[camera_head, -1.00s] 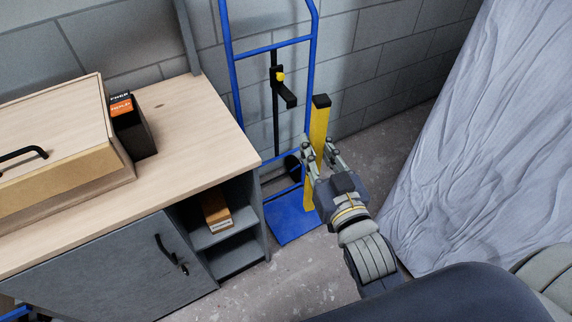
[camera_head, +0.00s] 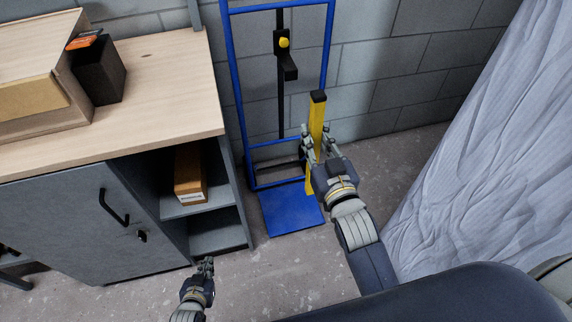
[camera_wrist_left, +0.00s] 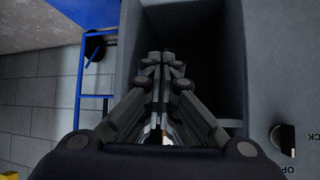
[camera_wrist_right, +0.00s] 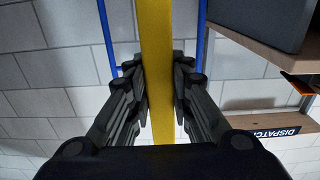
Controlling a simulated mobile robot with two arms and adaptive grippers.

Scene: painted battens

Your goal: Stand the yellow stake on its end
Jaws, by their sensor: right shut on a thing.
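The yellow stake (camera_head: 317,118), with a black cap on its top end, stands about upright in front of the blue hand truck (camera_head: 236,85). My right gripper (camera_head: 322,145) is shut on the stake around its middle. In the right wrist view, the yellow stake (camera_wrist_right: 157,75) runs between both fingers. Its lower end is close to the hand truck's blue foot plate (camera_head: 290,212); I cannot tell whether it touches the plate or the floor. My left gripper (camera_head: 206,266) is shut and empty, low in front of the cabinet; its fingers (camera_wrist_left: 160,62) lie together in the left wrist view.
The grey cabinet (camera_head: 75,215) with a wooden top (camera_head: 170,90) stands at the left. A box (camera_head: 190,175) sits on its open shelf, and a dark holder (camera_head: 100,70) on the top. A pale draped sheet (camera_head: 490,150) fills the right. Bare floor (camera_head: 265,270) lies between.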

